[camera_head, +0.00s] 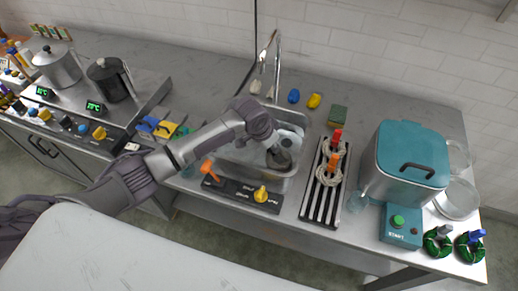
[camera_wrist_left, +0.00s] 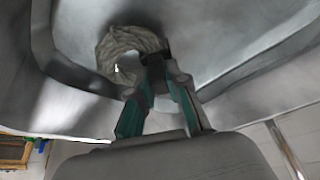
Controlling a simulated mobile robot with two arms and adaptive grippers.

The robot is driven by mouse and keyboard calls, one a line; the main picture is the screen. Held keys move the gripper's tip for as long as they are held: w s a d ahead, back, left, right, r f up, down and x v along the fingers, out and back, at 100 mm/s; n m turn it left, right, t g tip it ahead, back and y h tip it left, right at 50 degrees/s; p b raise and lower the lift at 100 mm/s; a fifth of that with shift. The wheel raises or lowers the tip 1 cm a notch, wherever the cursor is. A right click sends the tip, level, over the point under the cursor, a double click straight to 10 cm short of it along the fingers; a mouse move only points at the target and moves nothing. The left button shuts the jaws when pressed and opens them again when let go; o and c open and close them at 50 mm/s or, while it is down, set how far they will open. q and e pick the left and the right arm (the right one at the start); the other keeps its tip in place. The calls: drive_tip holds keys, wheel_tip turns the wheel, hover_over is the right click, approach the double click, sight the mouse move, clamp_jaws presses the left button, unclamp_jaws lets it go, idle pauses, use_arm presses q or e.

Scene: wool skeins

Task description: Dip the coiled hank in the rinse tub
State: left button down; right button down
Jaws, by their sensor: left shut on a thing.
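My left gripper (camera_head: 277,153) reaches into the metal rinse tub (camera_head: 303,122) set in the counter. In the left wrist view, the fingers (camera_wrist_left: 165,72) are shut on the edge of a pale grey coiled hank (camera_wrist_left: 112,48), a twisted ring. The grey tub walls (camera_wrist_left: 255,72) surround the hank there. In the head view the hank is mostly hidden by the gripper. I cannot tell how deep it sits or whether it touches the bottom. My right gripper is not in view.
A dark slotted rack (camera_head: 318,205) with pale hanks (camera_head: 330,172) and red and orange pieces stands right of the tub. A tap (camera_head: 275,65) rises behind it. A teal-lidded machine (camera_head: 405,165) is further right. A control panel (camera_head: 240,192) with knobs fronts the tub.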

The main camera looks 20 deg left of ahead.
use_arm(q)
drive_tip(key=shift+s+a+f, duration=0.1)
drive_tip(key=shift+s, duration=0.1)
drive_tip(key=shift+s+a+f+p, duration=0.3)
drive_tip(key=shift+s+p, duration=0.1)
drive_tip(key=shift+p, duration=0.1)
drive_tip(key=shift+w+d, duration=0.1)
drive_tip(key=shift+w+d+r, duration=0.35)
drive_tip(key=shift+w+r, duration=0.05)
drive_tip(key=shift+w, duration=0.1)
wheel_tip(320, 180, up, 8)
drive_tip(key=p, duration=0.9)
drive_tip(key=shift+r, duration=0.25)
drive_tip(key=shift+r+p, duration=0.35)
drive_tip(key=shift+r, duration=2)
drive_tip(key=shift+r, duration=0.1)
